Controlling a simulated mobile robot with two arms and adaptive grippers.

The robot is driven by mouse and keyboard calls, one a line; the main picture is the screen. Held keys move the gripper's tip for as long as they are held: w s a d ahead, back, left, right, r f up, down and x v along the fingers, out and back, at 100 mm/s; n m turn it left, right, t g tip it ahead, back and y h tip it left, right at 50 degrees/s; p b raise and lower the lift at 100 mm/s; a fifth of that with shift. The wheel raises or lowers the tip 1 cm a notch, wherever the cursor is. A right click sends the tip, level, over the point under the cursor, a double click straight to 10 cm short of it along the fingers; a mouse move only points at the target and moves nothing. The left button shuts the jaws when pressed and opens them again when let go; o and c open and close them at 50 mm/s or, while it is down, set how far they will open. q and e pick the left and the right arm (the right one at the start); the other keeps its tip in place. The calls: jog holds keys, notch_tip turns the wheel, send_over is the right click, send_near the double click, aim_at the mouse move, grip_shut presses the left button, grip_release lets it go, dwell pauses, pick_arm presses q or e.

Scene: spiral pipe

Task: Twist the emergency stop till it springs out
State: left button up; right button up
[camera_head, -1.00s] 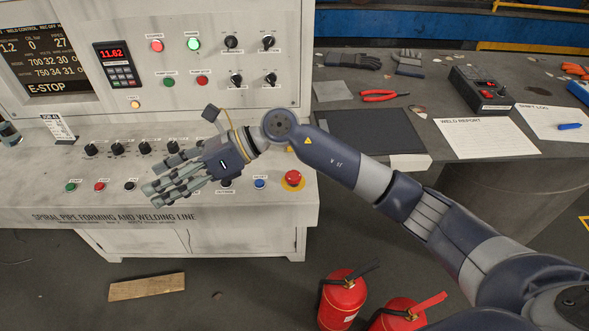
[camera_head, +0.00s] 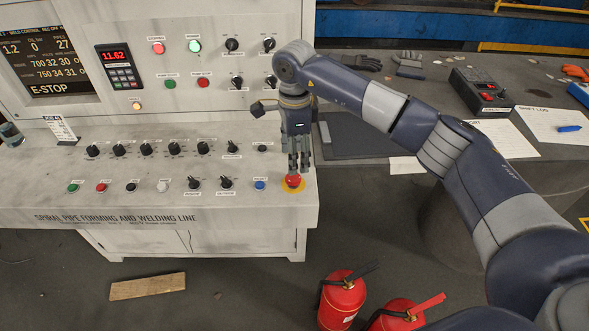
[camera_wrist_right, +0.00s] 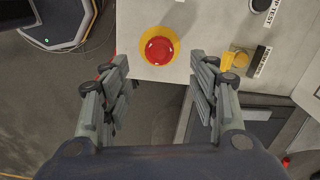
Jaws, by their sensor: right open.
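The emergency stop is a red mushroom button (camera_head: 293,181) on a yellow ring, at the right front corner of the console's sloped panel. In the right wrist view the red button (camera_wrist_right: 159,50) shows whole, ahead of the fingers and between their two sides. My right gripper (camera_head: 298,166) points down above the button in the head view, its fingertips close over it and hiding its far edge. The fingers are apart and hold nothing in the right wrist view (camera_wrist_right: 160,85). I cannot tell whether they touch the button. My left gripper is not in view.
A blue button (camera_head: 260,185) and black knobs (camera_head: 226,182) sit left of the stop on the console (camera_head: 120,206). The workbench (camera_head: 420,80) with papers, gloves and a control box (camera_head: 482,90) is at right. Two red extinguishers (camera_head: 342,297) stand on the floor in front.

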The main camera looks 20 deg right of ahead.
aim_at(295, 176)
notch_tip(295, 176, down, 7)
jog(key=shift+r+p, duration=0.2)
jog(key=shift+p, duration=0.4)
jog(key=c, duration=1.1)
